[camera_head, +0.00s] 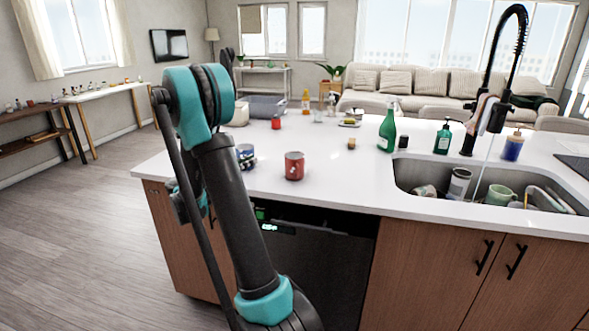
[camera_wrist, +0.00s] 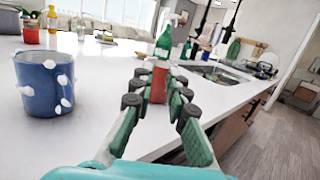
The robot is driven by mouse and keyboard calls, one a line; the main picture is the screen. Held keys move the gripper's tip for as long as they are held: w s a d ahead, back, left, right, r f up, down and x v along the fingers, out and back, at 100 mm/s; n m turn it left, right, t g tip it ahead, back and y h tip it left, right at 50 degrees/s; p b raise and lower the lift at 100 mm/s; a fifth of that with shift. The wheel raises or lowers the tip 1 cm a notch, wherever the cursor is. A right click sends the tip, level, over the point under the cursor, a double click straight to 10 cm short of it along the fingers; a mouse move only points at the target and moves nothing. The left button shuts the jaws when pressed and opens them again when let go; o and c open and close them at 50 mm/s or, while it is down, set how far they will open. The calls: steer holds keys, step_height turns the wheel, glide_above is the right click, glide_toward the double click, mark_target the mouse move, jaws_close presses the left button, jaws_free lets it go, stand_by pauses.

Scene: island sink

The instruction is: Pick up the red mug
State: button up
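The red mug (camera_head: 294,166) stands upright on the white island counter, near its front edge. In the wrist view the red mug (camera_wrist: 158,84) appears straight ahead, framed between the two fingers of my gripper (camera_wrist: 160,77). My gripper is open, with a finger on each side of the view of the mug. It looks short of the mug, but the exact gap cannot be told. In the head view my own arm hides the gripper.
A blue mug with white knobs (camera_wrist: 45,84) stands close on the left in the wrist view. A green bottle (camera_head: 387,128) stands behind the red mug. The sink (camera_head: 405,172) with dishes and a black tap (camera_head: 505,60) are to the right. Counter around the red mug is clear.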

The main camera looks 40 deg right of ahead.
steer(key=s+f+m+g+y, duration=0.2)
steer(key=s+f+m+g, duration=0.2)
steer(key=f, duration=0.1)
glide_toward(298, 173)
steer(key=shift+m+g, duration=0.3)
steer(key=x, duration=0.4)
steer(key=shift+w+d, duration=0.15)
steer(key=shift+w, duration=0.1)
steer(key=shift+x, duration=3.15)
steer(key=shift+w+f, duration=0.15)
steer(key=shift+c, duration=0.4)
jaws_close()
